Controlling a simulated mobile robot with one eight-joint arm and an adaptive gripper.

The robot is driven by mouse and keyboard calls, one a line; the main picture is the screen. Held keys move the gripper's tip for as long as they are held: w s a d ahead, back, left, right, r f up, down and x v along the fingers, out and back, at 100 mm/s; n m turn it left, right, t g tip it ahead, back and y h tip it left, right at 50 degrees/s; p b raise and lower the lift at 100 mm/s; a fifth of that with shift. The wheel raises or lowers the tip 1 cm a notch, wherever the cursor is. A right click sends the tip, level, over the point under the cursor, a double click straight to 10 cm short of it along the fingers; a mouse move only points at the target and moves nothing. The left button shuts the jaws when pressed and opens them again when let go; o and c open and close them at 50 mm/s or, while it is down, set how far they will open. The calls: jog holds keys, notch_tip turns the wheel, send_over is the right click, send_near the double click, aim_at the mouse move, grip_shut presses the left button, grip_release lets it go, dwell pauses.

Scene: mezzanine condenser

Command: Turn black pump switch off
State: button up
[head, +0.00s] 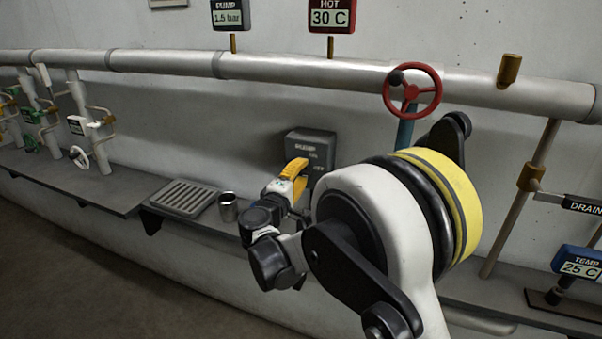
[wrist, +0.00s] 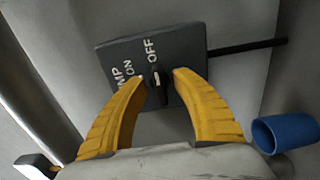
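The black pump switch is a dark box (head: 318,143) on the wall in the head view, partly hidden by my gripper (head: 294,170) and arm. In the wrist view the box (wrist: 185,45) fills the upper middle, with ON and OFF lettering. Its small dark knob (wrist: 157,86) has a light mark on its upper part; I cannot tell for sure which label it points to. My gripper (wrist: 160,76) is open, its yellow fingers spread on both sides of the knob with gaps visible.
A metal cup (head: 228,208) and a ribbed tray (head: 184,198) stand on the shelf left of my gripper. A red handwheel (head: 412,90) is above my arm. A black rod or cable (wrist: 245,47) and a blue cylinder (wrist: 285,133) lie to the right in the wrist view.

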jog(key=v, duration=1.2)
jog(key=s+d+m+g+y, duration=0.1)
jog(key=s+d+m+g, duration=0.3)
jog(key=d, duration=0.7)
jog(key=s+d+m+g, duration=0.3)
jog(key=s+d+g, duration=0.15)
jog(key=d, duration=0.65)
jog(key=s+d+f+m+y, duration=0.1)
jog(key=s+m, duration=0.1)
jog(key=s, duration=0.4)
jog(key=s+d+f+m+g+y, duration=0.1)
jog(key=s+m+y, duration=0.1)
jog(key=s, duration=0.4)
jog(key=s+d+f+m+y, duration=0.1)
jog(key=s+d+m+y, duration=0.1)
jog(key=s, duration=0.5)
jog(key=shift+f+m, duration=0.3)
jog(key=shift+m, duration=0.1)
